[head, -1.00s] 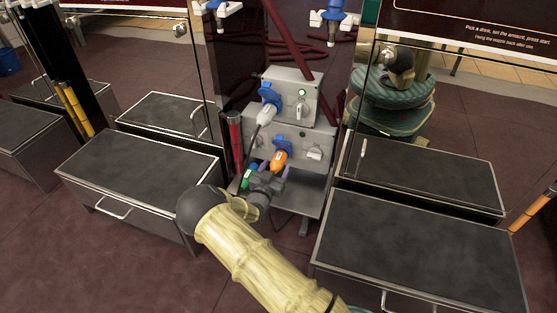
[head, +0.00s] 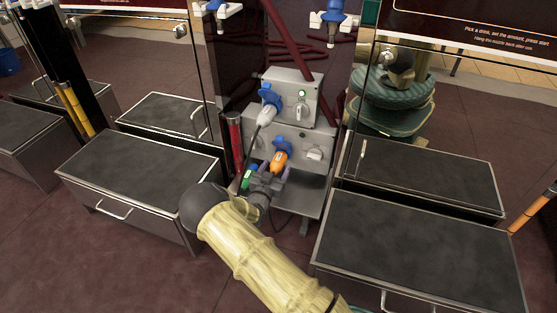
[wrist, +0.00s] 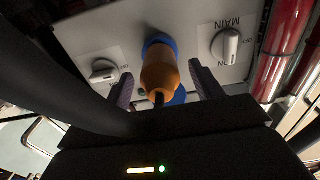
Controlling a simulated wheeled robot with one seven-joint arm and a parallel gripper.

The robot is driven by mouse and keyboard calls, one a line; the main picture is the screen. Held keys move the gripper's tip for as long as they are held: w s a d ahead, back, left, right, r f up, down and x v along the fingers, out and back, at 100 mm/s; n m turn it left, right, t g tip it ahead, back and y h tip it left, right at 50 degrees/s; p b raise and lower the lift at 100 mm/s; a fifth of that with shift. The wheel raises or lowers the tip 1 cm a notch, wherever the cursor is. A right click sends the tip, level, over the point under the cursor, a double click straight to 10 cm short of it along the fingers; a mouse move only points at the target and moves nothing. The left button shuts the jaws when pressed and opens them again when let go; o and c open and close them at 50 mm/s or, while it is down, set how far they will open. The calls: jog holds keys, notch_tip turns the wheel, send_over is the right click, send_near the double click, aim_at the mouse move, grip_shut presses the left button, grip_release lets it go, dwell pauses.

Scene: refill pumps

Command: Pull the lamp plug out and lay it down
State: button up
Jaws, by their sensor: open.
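An orange plug (head: 280,160) sits in a blue socket on the lower grey box (head: 300,146); the wrist view also shows the orange plug (wrist: 158,72) in its blue socket (wrist: 160,41). A pale grey plug (head: 266,115) with a dark cable sits in a blue socket on the upper grey box (head: 310,90). I cannot tell from labels which plug is the lamp's. My gripper (head: 270,174) is open at the orange plug. In the wrist view its two fingers stand on either side of the orange plug, with gaps visible.
Rotary knobs (wrist: 103,71) (wrist: 228,46) flank the orange plug. A green item (head: 248,178) lies just left of my gripper. A red cylinder (head: 235,140) stands left of the boxes. Dark-topped cabinets (head: 140,175) (head: 420,250) on both sides have clear tops.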

jog(key=c, duration=1.3)
jog(key=shift+p+v, duration=1.15)
jog(key=shift+v, duration=1.8)
jog(key=shift+r, duration=0.1)
